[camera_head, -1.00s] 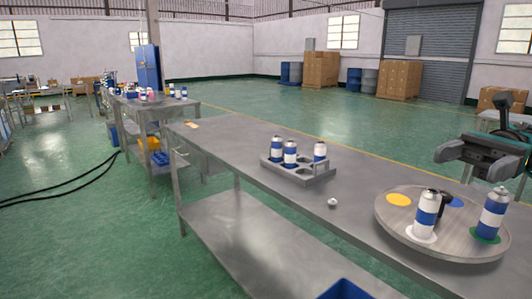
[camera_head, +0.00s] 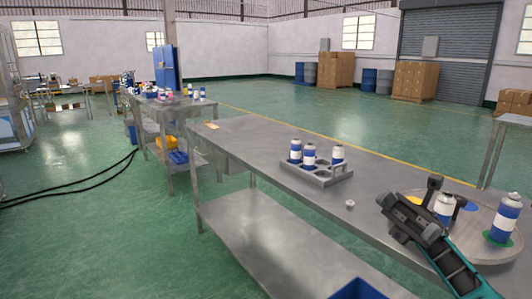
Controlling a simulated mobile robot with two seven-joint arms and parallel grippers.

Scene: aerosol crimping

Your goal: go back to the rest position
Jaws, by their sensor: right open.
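My right gripper (camera_head: 408,207) is open and empty, with its arm coming in from the lower right. In the picture it overlaps the left part of the round grey turntable (camera_head: 478,247) on the table. A blue and white aerosol can (camera_head: 445,207) stands on the turntable just right of the gripper and is partly hidden by it. Another blue and white can (camera_head: 505,217) stands upright on a green spot at the right. My left gripper is not in view.
A grey holder (camera_head: 318,180) with three cans stands on the long metal table (camera_head: 262,147). A small light-coloured part (camera_head: 350,204) lies on the tabletop. A blue bin (camera_head: 358,289) is at the bottom edge. The far left of the table is mostly clear.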

